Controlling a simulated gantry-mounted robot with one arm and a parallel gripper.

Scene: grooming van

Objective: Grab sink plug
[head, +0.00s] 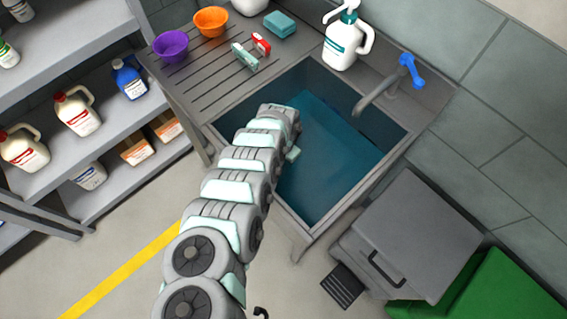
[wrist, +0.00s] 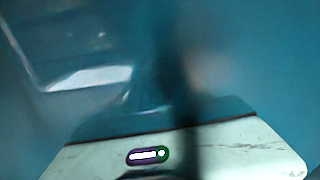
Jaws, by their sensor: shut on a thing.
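The steel sink (head: 398,150) is filled with blue-green water (head: 330,150). My arm reaches down into its left side, and only a pale part of my gripper (head: 292,154) shows past the arm in the head view. In the wrist view, the pale housing of my gripper (wrist: 235,148) fills the bottom edge, with murky blue water all around. A dark blurred upright shape crosses the middle there. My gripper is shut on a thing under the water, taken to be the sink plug. The plug's outline cannot be made out; arm, water and blur hide it.
A tap with a blue handle (head: 408,70) and a white pump jug (head: 344,42) stand at the sink's back edge. Purple (head: 171,45) and orange (head: 211,21) bowls, a sponge (head: 280,24) and clippers are on the drainboard. A grey lidded bin (head: 415,225) stands right of the sink.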

